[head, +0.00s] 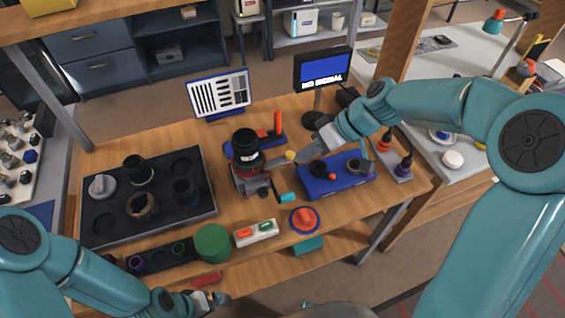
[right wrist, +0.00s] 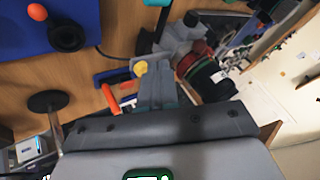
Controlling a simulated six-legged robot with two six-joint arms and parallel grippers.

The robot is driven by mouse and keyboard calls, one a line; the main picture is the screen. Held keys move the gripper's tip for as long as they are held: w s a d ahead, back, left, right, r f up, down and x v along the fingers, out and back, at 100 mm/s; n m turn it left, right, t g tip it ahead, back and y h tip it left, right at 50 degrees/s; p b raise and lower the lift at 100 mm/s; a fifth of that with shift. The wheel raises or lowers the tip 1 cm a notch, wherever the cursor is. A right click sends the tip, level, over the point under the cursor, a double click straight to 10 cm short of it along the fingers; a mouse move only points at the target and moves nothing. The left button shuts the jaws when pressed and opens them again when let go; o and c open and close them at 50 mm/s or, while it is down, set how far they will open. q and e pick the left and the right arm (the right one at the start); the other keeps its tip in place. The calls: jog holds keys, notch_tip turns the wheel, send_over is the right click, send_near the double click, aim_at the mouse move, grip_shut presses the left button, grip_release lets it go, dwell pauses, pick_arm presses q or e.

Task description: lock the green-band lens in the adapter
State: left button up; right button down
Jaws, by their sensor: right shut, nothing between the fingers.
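A black lens (head: 246,146) stands upright on the red and grey adapter (head: 246,181) in the middle of the bench. In the right wrist view the lens (right wrist: 214,82) shows at the right, with a red ring and what looks like a dark green band by the adapter. I cannot tell whether it is locked. My right gripper (head: 275,167) is shut and empty, its fingertips close beside the adapter; its fingers (right wrist: 157,72) also show in the right wrist view. I cannot tell whether they touch it. My left gripper (head: 215,299) is low at the front edge, its jaws unclear.
A dark tray (head: 95,226) with lens parts lies left. A blue box (head: 318,186) lies right of the adapter. A green cylinder (head: 212,243), a white switch block (head: 262,233) and a red round knob (head: 304,220) stand in front. A screen (head: 322,68) stands behind.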

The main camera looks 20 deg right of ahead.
pick_arm(q)
jog(key=shift+r+p, duration=0.85)
jog(key=shift+r, duration=0.1)
pick_arm(e)
jog(key=a+f, duration=0.2)
jog(key=a, duration=0.4)
jog(key=shift+f, duration=0.2)
pick_arm(q)
jog(key=shift+s, duration=0.1)
pick_arm(e)
jog(key=shift+s, duration=0.1)
